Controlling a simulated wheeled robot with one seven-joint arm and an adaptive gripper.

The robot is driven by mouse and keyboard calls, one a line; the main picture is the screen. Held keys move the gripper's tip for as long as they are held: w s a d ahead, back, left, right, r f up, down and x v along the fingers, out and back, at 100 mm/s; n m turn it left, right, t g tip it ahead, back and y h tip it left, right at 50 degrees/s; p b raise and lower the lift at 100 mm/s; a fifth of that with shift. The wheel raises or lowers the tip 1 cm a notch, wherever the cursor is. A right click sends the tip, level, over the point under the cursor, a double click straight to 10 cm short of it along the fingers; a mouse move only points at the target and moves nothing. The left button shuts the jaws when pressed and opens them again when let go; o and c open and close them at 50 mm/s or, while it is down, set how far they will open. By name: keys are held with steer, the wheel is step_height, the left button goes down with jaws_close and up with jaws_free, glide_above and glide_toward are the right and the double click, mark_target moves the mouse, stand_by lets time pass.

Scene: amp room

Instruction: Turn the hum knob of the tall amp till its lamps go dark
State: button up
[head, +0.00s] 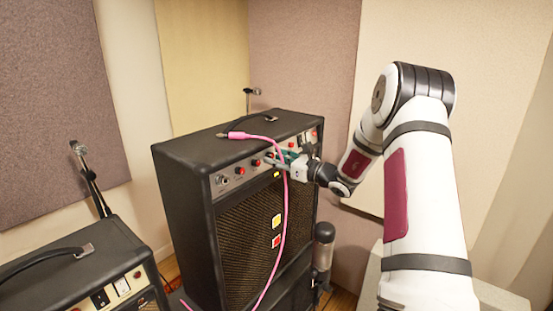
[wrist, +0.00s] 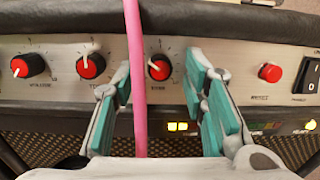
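The tall amp (head: 180,180) is a black cabinet with a silver control panel along its upper front. In the wrist view the panel shows red-capped knobs: one at far left (wrist: 28,65), one left of centre (wrist: 90,66) and one at centre (wrist: 158,67). Their labels are too blurred to tell which is hum. Yellow lamps (wrist: 177,126) glow below the panel. My gripper (wrist: 153,88) is open, its teal-padded fingers either side of the centre knob, with no clear contact. It also shows at the panel in the head view (head: 282,157).
A pink cable (wrist: 135,80) hangs over the panel between my fingers, just left of the centre knob. A red button (wrist: 271,72) and a rocker switch (wrist: 313,76) lie right. A smaller amp (head: 70,265) stands front left; a microphone (head: 324,248) stands beside the tall amp.

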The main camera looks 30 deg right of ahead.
steer(key=shift+w, duration=0.1)
jaws_close()
steer(key=shift+a+m+h+p, duration=0.15)
steer(key=shift+m+h+p, duration=0.4)
steer(key=shift+m, duration=2.05)
jaws_free()
steer(key=v, duration=1.2)
steer(key=shift+a, duration=0.1)
